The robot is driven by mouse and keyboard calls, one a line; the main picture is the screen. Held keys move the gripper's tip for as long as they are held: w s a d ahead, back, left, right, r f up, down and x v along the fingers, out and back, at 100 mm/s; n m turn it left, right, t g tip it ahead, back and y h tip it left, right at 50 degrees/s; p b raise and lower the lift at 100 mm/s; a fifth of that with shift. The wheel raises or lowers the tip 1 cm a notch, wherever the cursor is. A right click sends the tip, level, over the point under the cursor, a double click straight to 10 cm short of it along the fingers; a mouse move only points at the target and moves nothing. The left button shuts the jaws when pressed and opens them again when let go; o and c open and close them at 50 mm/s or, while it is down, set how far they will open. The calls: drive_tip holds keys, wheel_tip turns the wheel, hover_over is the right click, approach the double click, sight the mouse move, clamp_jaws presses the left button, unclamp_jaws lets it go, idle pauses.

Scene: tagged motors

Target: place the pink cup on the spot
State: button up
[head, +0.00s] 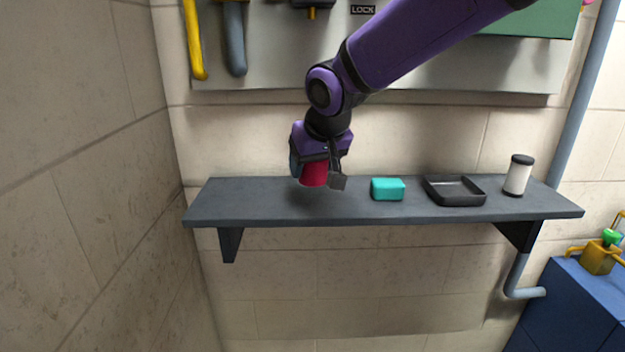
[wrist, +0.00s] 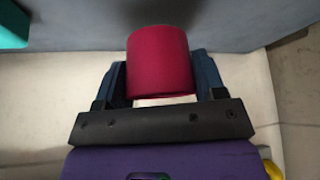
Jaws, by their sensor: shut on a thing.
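The pink cup (head: 313,175) is a deep pink-red cylinder, seen in the head view at the left part of the grey shelf. My gripper (head: 318,172) points down and is shut on it. In the wrist view the cup (wrist: 159,62) sits between the two dark fingers of my gripper (wrist: 160,80). I cannot tell whether the cup touches the shelf or hangs just above it. No marked spot can be made out on the shelf in either view.
On the grey shelf (head: 250,208) a teal block (head: 388,189) lies right of the cup, then a black tray (head: 455,201) and a white jar with a dark lid (head: 518,176). A tool panel (head: 270,60) hangs on the wall behind. The shelf's left end is clear.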

sight(312, 181)
drive_tip(key=shift+f, duration=1.75)
drive_tip(key=shift+f, duration=0.15)
drive_tip(key=o, duration=0.9)
drive_tip(key=shift+w, duration=0.1)
drive_tip(key=shift+r, duration=0.5)
drive_tip(key=v, duration=1.1)
drive_tip(key=shift+s, duration=0.3)
drive_tip(key=shift+d+r, duration=0.15)
